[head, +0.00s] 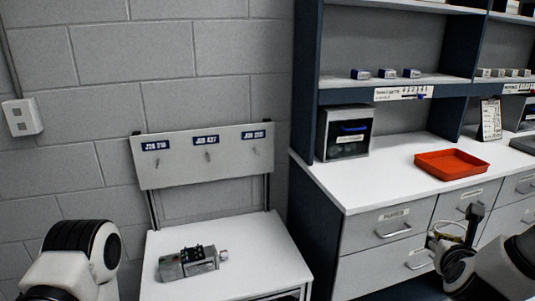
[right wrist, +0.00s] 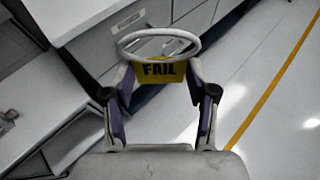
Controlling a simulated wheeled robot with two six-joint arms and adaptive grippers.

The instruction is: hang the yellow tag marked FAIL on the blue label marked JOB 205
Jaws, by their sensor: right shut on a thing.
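The yellow tag marked FAIL (right wrist: 160,72) hangs from a pale ring (right wrist: 160,42) in the right wrist view. My right gripper (head: 455,238) is shut on the tag, in front of the drawers at the lower right of the head view. A grey board (head: 200,173) on the left carries three blue labels, left (head: 156,145), middle (head: 206,140) and right (head: 253,134), each above a small hook. All begin with JOB; their numbers are too small to read surely. My left arm (head: 80,260) shows at the lower left, its fingers out of view.
A metal device (head: 190,262) lies on the white table (head: 250,255) below the board. The space between gripper and board is open above the table.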

